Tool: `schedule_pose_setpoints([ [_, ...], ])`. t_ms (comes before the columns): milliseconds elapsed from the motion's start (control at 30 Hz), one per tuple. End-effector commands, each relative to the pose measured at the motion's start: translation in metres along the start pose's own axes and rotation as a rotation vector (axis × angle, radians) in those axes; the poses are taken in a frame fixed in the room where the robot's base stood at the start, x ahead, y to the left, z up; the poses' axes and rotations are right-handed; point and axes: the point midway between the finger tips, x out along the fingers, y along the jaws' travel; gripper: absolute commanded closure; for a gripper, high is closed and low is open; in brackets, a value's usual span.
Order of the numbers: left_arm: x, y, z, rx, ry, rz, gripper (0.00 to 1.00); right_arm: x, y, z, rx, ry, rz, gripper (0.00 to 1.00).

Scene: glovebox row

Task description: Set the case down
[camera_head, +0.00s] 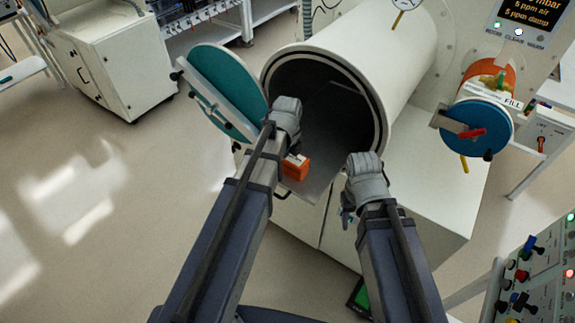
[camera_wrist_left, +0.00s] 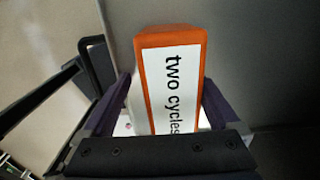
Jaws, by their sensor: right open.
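The case (camera_head: 297,167) is a small orange block at the front part of the grey tray (camera_head: 318,183) in the mouth of the large chamber. In the left wrist view the case (camera_wrist_left: 172,38) shows a white label reading "two cycles". My left gripper (camera_head: 288,156) is at the case, its fingers (camera_wrist_left: 168,95) on both sides and seemingly against it. Whether the case touches the tray or hangs just above it is not clear. My right gripper (camera_head: 347,213) is open and empty, right of the tray, outside the chamber.
The round teal door (camera_head: 222,85) stands swung open left of the large chamber (camera_head: 395,60). A smaller port with a blue cap (camera_head: 475,127) and red handle is at the right. A control panel (camera_head: 540,275) stands at lower right. Open floor lies left.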

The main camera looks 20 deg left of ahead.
Motion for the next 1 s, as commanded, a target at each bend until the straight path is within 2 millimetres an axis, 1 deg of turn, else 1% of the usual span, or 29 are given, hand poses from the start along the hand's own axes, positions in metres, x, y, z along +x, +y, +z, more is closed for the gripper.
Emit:
schedule_pose_setpoints([
  [167, -0.009, 0.0, 0.0, 0.0, 0.0, 0.0, 0.06, -0.009, 0.001, 0.001, 0.001, 0.0, 0.0, 0.5],
  [267, -0.019, 0.0, 0.0, 0.0, 0.0, 0.0, 0.06, -0.019, 0.002, 0.001, 0.003, 0.0, 0.0, 0.5],
  [467, -0.046, 0.0, 0.0, 0.0, 0.0, 0.0, 0.06, -0.046, 0.004, 0.003, 0.008, 0.0, -0.002, 0.5],
  [800, -0.099, 0.0, 0.0, 0.0, 0.0, 0.0, 0.06, -0.098, 0.009, 0.006, 0.014, -0.001, -0.003, 0.5],
  [900, -0.112, 0.0, 0.0, 0.0, 0.0, 0.0, 0.06, -0.111, 0.01, 0.007, 0.013, -0.002, -0.003, 0.5],
  [1000, -0.12, 0.0, 0.0, 0.0, 0.0, 0.0, 0.06, -0.12, 0.011, 0.007, 0.012, -0.002, -0.003, 0.5],
])
